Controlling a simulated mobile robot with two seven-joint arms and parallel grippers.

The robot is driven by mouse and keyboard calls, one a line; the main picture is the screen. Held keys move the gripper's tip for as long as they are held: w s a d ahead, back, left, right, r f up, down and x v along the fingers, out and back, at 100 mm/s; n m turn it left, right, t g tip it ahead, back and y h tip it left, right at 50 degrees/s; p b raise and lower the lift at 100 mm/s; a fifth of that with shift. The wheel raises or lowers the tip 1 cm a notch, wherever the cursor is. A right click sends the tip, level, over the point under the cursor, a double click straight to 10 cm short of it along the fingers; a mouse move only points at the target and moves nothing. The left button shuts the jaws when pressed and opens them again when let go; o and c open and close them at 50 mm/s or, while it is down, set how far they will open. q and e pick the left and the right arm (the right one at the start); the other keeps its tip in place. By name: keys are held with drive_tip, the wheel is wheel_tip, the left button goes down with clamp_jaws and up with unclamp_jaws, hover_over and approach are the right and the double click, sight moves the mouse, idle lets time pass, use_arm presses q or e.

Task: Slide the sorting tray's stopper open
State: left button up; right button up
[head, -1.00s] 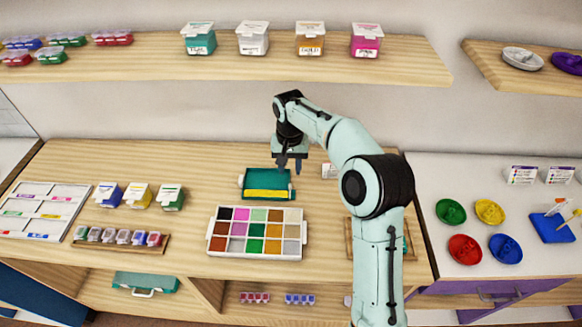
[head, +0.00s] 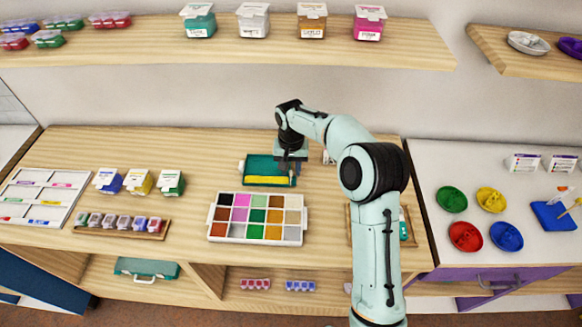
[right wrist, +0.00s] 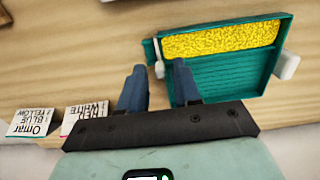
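The sorting tray (head: 258,160) is a teal tray on the table behind the bead board, with a band of yellow beads (head: 267,181) along its front side. In the right wrist view the tray (right wrist: 225,82) has a pale block (right wrist: 287,65) on its right end and a thin pale tab (right wrist: 157,69) on its left end; I cannot tell for sure which is the stopper. My right gripper (head: 291,170) is low over the tray's right end in the head view. In the wrist view its fingers (right wrist: 158,72) are apart, one on each side of the thin tab. My left gripper is out of view.
A white bead board (head: 225,239) with coloured compartments stands just in front of the tray. Lidded bead boxes (head: 139,182) stand to the left. A shelf (head: 230,48) with jars runs above. Table between boxes and tray is clear.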

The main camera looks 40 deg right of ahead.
clamp_jaws()
idle(1.2)
